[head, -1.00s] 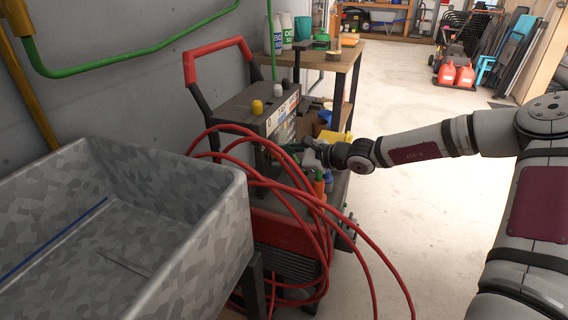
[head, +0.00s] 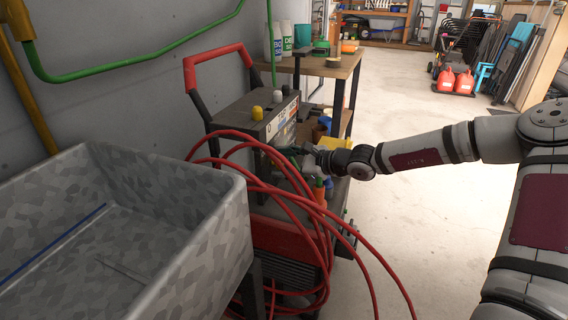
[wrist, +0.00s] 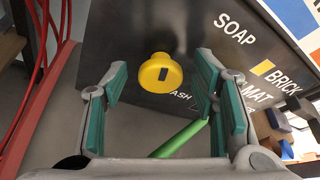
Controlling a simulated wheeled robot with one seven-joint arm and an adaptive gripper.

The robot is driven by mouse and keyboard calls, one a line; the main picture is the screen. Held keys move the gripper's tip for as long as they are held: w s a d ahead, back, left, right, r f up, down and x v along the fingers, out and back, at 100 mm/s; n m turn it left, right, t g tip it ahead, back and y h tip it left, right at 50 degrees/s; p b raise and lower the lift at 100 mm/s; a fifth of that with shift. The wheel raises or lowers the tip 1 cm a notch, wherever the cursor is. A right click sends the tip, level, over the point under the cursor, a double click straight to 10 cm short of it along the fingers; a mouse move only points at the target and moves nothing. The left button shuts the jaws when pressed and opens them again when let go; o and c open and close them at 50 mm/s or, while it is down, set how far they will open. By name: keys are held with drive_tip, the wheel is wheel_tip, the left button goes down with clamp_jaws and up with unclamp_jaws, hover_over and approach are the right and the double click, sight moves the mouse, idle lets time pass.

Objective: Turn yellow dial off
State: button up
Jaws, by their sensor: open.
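In the wrist view a round yellow dial (wrist: 160,73) with a dark, nearly upright mark stands out from a dark panel (wrist: 120,35). My gripper (wrist: 161,88) is open, with one teal-padded finger on each side of the dial. A gap shows between the dial and both fingers.
Red hoses (head: 300,200) loop in front of the machine and below my gripper. A green rod-like thing (wrist: 180,138) lies below the dial. A grey trough (head: 215,220) stands at the left, a wooden bench (head: 335,70) behind. Open floor (head: 420,220) lies to the right.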

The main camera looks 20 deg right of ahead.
drive_tip(key=v, duration=1.2)
drive_tip(key=shift+r, duration=0.1)
drive_tip(key=shift+c, duration=0.2)
